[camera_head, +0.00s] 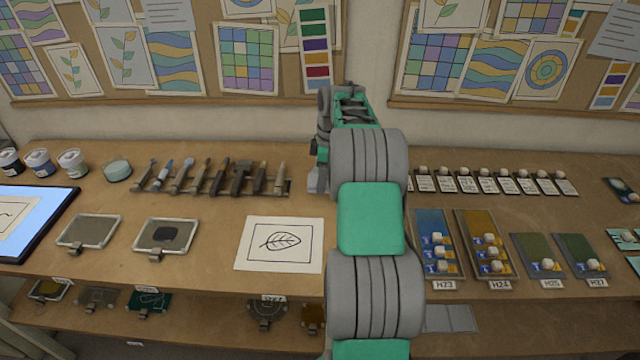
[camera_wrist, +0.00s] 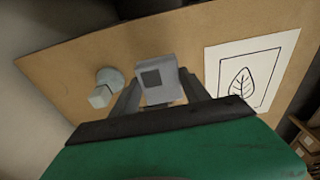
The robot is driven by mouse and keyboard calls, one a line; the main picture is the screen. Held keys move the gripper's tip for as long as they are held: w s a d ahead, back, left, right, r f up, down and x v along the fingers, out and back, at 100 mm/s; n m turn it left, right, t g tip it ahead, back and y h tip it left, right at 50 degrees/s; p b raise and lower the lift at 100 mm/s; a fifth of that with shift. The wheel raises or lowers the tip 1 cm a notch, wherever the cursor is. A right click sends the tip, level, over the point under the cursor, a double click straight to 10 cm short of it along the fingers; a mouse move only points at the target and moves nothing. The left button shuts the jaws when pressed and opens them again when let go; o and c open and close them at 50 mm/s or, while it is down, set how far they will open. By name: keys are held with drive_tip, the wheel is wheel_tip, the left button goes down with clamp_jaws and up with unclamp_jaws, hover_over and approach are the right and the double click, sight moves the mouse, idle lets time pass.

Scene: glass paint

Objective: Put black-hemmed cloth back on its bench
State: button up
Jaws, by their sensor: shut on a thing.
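My gripper (camera_wrist: 160,82) is shut on a pale grey block (camera_wrist: 155,72) with a dark square on its face, seen between the fingers in the wrist view. A sheet or cloth attached to this block cannot be made out. In the head view my arm reaches over the bench (camera_head: 225,205) toward its back, and the arm hides most of the gripper and what it holds. I cannot pick out a black-hemmed cloth for certain in either view. A white sheet with a leaf drawing and a thin dark frame (camera_head: 280,257) lies flat on the bench, left of my arm.
A grey round piece with a pale cube (camera_wrist: 103,90) stands left of my gripper. Two framed trays (camera_head: 118,221) (camera_head: 195,233), a row of tools (camera_head: 212,174) and jars (camera_head: 73,161) are at left. Sample boards (camera_head: 434,222) and small cards (camera_head: 467,184) are at right. A lower shelf (camera_head: 215,320) holds more pieces.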

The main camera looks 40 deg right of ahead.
drive_tip(key=f+p, duration=0.1)
drive_tip(key=f, duration=0.2)
drive_tip(key=shift+w+a+f+p, duration=0.15)
drive_tip(key=shift+w+f+p, duration=0.15)
drive_tip(key=shift+w+p, duration=0.05)
drive_tip(key=shift+f+b, duration=0.4)
drive_tip(key=o, duration=1.2)
drive_tip(key=shift+r, duration=0.15)
